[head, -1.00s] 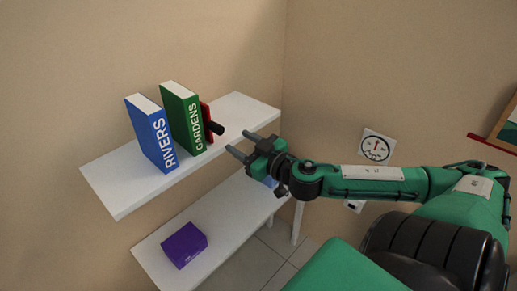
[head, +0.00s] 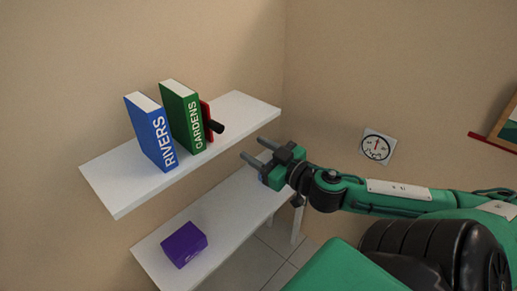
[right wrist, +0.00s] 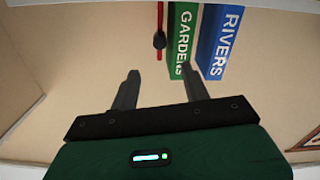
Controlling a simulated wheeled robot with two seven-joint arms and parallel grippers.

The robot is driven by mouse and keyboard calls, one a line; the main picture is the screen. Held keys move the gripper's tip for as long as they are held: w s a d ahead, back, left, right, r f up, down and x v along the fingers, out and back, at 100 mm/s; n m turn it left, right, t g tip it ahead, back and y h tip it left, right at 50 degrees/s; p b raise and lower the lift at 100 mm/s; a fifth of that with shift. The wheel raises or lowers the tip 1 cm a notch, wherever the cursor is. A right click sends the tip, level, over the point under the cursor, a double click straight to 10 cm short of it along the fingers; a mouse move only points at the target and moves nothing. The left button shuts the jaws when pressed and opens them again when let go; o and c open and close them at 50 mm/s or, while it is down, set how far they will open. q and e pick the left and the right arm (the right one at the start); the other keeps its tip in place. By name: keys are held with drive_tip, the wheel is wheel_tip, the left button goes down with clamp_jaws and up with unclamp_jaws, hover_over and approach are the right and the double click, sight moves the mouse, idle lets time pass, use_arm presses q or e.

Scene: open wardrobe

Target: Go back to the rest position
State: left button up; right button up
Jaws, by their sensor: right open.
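My right gripper (head: 257,157) is open and empty in the head view, in front of and below the right part of the upper shelf. It is apart from the shelf and the books. In the right wrist view its two fingers (right wrist: 160,90) are spread with nothing between them. My right arm comes in from the right side of the head view. My left gripper is not in view.
A blue RIVERS book (head: 152,135) and a green GARDENS book (head: 184,118) stand upright on the white upper shelf (head: 125,187). A red object with a black knob (head: 216,127) is beside GARDENS. A purple box (head: 184,245) lies on the lower shelf (head: 225,215). A round dial (head: 377,146) hangs on the wall.

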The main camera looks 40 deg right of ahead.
idle(0.3)
